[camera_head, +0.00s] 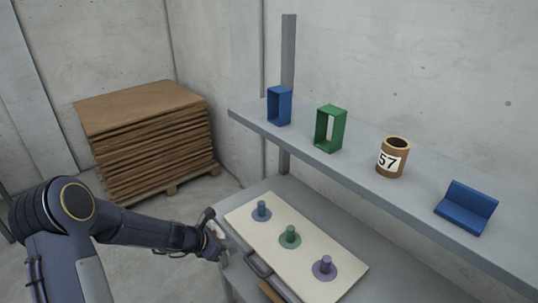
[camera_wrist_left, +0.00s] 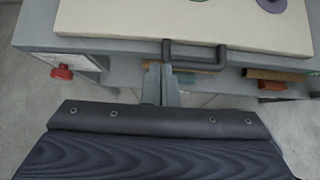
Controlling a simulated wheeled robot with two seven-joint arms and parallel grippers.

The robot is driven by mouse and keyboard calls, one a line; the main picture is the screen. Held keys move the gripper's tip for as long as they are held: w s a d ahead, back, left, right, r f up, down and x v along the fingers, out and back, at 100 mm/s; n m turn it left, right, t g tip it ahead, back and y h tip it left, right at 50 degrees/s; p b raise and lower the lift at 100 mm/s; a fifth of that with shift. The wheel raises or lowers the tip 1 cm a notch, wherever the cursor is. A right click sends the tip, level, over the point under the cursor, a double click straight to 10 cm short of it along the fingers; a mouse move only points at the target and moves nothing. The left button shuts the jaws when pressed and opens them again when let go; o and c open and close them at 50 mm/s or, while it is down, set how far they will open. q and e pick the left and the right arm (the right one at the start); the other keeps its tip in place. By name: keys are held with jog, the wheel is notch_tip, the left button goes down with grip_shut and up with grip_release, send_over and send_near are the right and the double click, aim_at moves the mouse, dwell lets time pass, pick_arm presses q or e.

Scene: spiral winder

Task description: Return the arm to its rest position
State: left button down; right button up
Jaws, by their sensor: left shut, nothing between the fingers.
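My left arm (camera_head: 130,230) reaches in from the left in the head view. My left gripper (camera_head: 219,247) is at the near left edge of the workbench, beside the cream board (camera_head: 245,213). In the left wrist view the fingers of the left gripper (camera_wrist_left: 161,78) are together with nothing between them. They point toward the dark handle (camera_wrist_left: 195,43) at the board's edge; whether they touch it cannot be told. The handle also shows in the head view (camera_head: 258,267). My right gripper is not in view.
The shelf (camera_head: 350,168) above holds a blue frame, green frame, brown cup and blue bracket. Stacked brown sheets (camera_head: 150,140) stand behind. A red knob (camera_wrist_left: 62,72) sticks out below.

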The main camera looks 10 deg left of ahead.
pick_arm(q)
jog(key=s+d+r+m, duration=0.3)
jog(key=s+r+m, duration=1.1)
jog(key=r, duration=0.5)
jog(key=s+m+g+y, duration=0.1)
jog(key=s+m+y, duration=0.1)
jog(key=s+m, duration=1)
jog(key=s+a, duration=0.1)
jog(key=s, duration=0.5)
jog(key=shift+w, duration=0.1)
